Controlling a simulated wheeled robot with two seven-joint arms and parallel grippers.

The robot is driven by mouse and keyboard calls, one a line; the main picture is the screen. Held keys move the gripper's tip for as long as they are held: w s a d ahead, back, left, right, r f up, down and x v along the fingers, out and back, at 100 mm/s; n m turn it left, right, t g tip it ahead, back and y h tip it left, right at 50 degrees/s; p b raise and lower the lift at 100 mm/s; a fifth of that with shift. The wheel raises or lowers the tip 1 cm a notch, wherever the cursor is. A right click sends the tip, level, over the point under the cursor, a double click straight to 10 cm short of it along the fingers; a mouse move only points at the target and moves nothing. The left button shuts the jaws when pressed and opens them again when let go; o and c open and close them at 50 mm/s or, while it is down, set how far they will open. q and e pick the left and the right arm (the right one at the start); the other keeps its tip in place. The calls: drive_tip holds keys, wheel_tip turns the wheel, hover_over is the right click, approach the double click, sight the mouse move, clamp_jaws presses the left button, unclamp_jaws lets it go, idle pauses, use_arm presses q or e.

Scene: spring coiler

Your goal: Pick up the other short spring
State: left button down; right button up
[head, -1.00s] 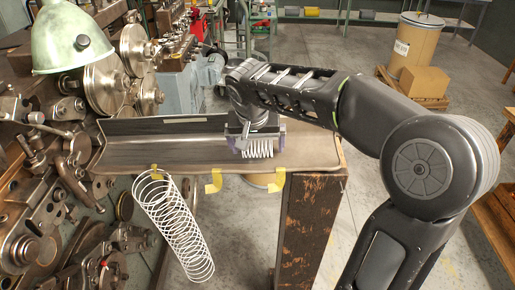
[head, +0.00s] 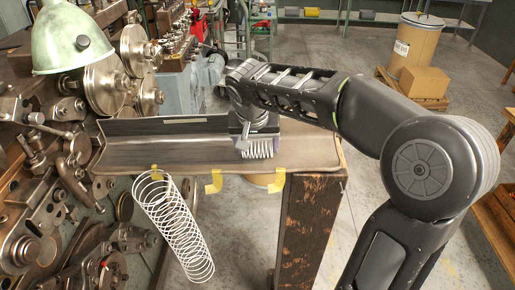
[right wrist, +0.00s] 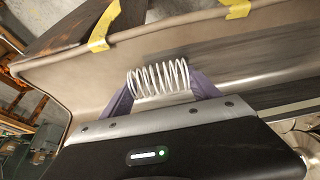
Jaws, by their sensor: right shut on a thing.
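A short white spring (head: 257,148) is in my right gripper (head: 256,143), over the right part of the metal tray (head: 180,152). In the right wrist view the short spring (right wrist: 158,79) lies crosswise between the two purple fingers of the right gripper (right wrist: 160,88), which are closed on its ends. I cannot tell whether the spring touches the tray floor. A long white spring (head: 174,227) hangs down in front of the tray's left part. My left gripper is not in view.
The coiling machine (head: 55,190) with a green lamp (head: 70,38) fills the left side. A drum (head: 413,50) and box (head: 424,82) stand far right.

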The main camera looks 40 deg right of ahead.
sight(257, 142)
drive_tip(key=shift+r, duration=0.15)
wheel_tip(257, 142, up, 10)
drive_tip(key=shift+f+b, duration=0.15)
drive_tip(key=shift+b, duration=0.35)
idle(0.5)
